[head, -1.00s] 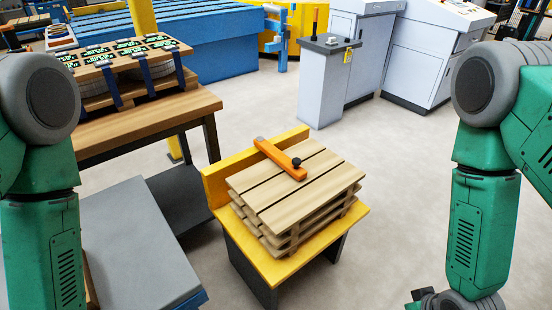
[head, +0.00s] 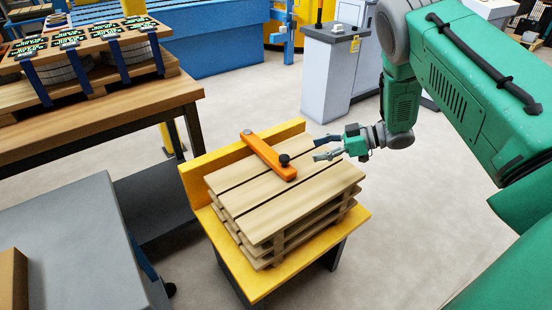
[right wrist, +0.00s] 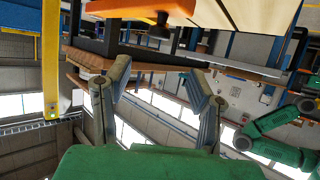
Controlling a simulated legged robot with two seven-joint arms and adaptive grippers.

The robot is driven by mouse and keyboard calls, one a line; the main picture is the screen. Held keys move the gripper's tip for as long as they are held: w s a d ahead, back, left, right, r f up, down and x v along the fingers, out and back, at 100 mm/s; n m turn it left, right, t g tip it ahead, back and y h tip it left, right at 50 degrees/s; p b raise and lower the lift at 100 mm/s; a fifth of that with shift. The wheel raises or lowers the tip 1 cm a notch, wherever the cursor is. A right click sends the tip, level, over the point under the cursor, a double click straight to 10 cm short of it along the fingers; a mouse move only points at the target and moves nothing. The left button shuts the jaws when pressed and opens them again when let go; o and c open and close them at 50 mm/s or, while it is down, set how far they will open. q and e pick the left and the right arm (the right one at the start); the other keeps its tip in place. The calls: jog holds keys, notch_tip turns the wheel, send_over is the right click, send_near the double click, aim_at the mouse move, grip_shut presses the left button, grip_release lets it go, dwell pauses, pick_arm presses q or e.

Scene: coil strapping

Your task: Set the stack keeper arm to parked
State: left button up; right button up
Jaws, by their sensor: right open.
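The stack keeper arm is an orange bar (head: 265,155) with a black knob (head: 285,160) at its near end. It lies across the top of a stack of wooden pallets (head: 300,200), its far end at the yellow back board. My right gripper (head: 318,149) is open and empty, just right of the knob and apart from it. In the right wrist view the open fingers (right wrist: 160,88) frame empty space. The orange bar (right wrist: 135,12) and knob (right wrist: 160,24) show at the top edge there. My left gripper is not in view.
The stack sits on a yellow stand (head: 335,240) with a raised yellow back board (head: 190,180). A wooden bench (head: 130,115) with a strapped load stands at left, a grey-topped unit (head: 75,240) at lower left. A grey console (head: 330,75) stands behind. Floor at right is clear.

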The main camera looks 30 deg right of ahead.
aim_at(287, 157)
jog(key=x, duration=0.4)
jog(key=shift+b, duration=0.35)
jog(key=x, duration=0.4)
jog(key=d+f+b+x, duration=0.1)
jog(key=x, duration=0.1)
jog(key=shift+w, duration=0.25)
jog(key=shift+w+a+r, duration=0.1)
jog(key=shift+w+a, duration=0.1)
jog(key=shift+a, duration=0.45)
jog(key=shift+a+r, duration=0.1)
jog(key=shift+a, duration=0.15)
jog(key=shift+d, duration=0.1)
jog(key=c, duration=0.8)
jog(key=shift+d, duration=0.15)
grip_shut()
jog(key=shift+d, duration=0.1)
